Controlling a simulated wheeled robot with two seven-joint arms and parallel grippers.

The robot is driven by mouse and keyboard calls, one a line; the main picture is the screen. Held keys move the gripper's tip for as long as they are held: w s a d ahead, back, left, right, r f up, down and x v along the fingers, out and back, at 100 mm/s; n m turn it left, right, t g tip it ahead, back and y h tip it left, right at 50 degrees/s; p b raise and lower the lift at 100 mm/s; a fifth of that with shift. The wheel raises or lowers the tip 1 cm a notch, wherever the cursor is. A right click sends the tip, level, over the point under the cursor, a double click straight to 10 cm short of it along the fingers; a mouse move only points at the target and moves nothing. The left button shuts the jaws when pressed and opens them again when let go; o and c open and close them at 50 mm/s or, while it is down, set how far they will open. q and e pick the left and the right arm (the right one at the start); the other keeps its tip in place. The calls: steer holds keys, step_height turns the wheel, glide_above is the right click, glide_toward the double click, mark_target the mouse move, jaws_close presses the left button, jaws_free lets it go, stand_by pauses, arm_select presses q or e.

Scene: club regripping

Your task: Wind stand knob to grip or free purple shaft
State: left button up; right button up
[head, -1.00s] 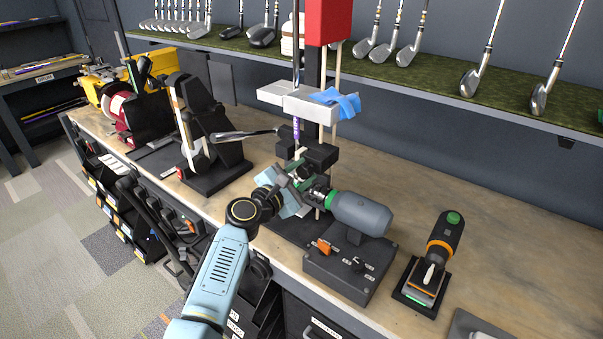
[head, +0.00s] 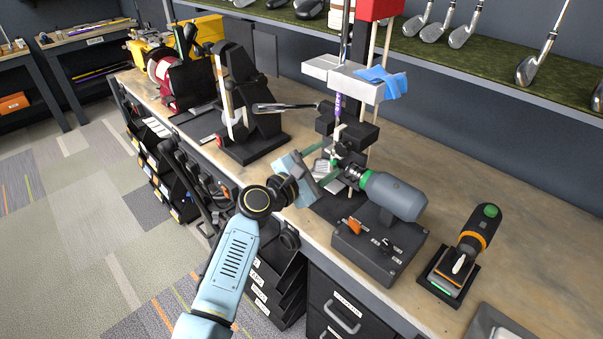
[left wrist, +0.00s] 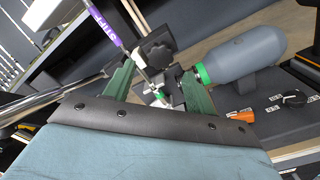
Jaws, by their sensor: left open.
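In the left wrist view the shaft (left wrist: 103,27) is a purple tube lettered "STIFF", running down past a dark faceted knob-like part (left wrist: 157,46). My left gripper (head: 334,175) is just in front of and below the stand's clamp. Its green fingers are spread and empty, and they also show in the left wrist view (left wrist: 160,78). The knob is hard to make out in the head view. I cannot tell whether the clamp grips the shaft. My right gripper is out of view.
A grey rounded motor (head: 397,196) on a black switch box (head: 375,247) stands close right of my gripper. A club head (head: 283,107) juts out left of the stand. A black and orange tool (head: 467,250) stands at right. Bare bench (head: 440,170) lies behind the motor.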

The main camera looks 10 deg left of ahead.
arm_select(q)
steer(key=v, duration=0.7)
stand_by(0.3)
steer(key=s+a+f+m+g+y+b, duration=0.1)
steer(key=s+f+m+g+y+b, duration=0.15)
steer(key=f, duration=0.85)
steer(key=s+a+f+m+g+y+b, duration=0.1)
steer(key=s+f+b, duration=0.15)
steer(key=f, duration=0.85)
steer(key=s+a+f+m+g+y+b, duration=0.1)
steer(key=s+a+f+m+y, duration=0.15)
steer(key=f, duration=0.85)
steer(key=s+a+f+m+g+y+b, duration=0.1)
steer(key=s+a+f+m+g+b, duration=0.15)
steer(key=s+f, duration=0.65)
steer(key=s+a+f+m+g+y+b, duration=0.15)
steer(key=s+f+m, duration=0.25)
steer(key=s+f, duration=0.5)
steer(key=s+a+f+m+g+y+b, duration=0.1)
steer(key=s+a+f+m, duration=0.3)
steer(key=s+f, duration=0.5)
steer(key=s+a+f+m+g+y+b, duration=0.1)
steer(key=s+a+f+m+g+b, duration=0.3)
steer(key=s+f, duration=0.5)
steer(key=s+m, duration=0.2)
steer(key=s, duration=0.5)
steer(key=shift+s+b, duration=0.3)
steer(key=shift+s, duration=0.05)
steer(key=shift+w, duration=0.1)
